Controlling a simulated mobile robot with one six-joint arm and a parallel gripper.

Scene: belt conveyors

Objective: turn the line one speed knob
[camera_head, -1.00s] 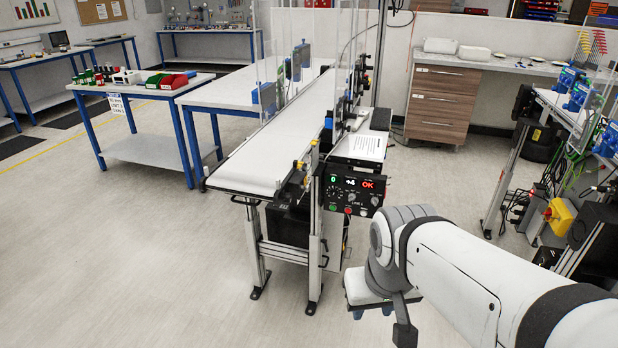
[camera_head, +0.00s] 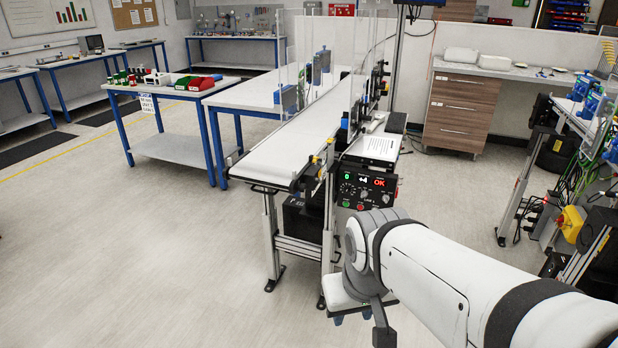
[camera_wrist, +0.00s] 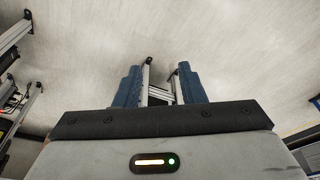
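The line one control box (camera_head: 368,191) is a black panel at the near end of the belt conveyor. It has green and red displays reading 0, +4 and OK, small buttons and a label that seems to read LINE 1. A dark dial knob (camera_head: 347,189) with marks around it sits at its left; another knob (camera_head: 386,197) sits at its right. My gripper is low in front of the box and not touching it, with my arm just below the panel in the picture. In the wrist view my gripper (camera_wrist: 158,68) has its blue fingers apart, with nothing between them.
The white belt conveyor (camera_head: 290,145) runs away behind the box, with clear guards. Blue-legged tables stand left, a wooden drawer cabinet (camera_head: 460,110) at the back right, and equipment with cables at right. The floor at left is clear.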

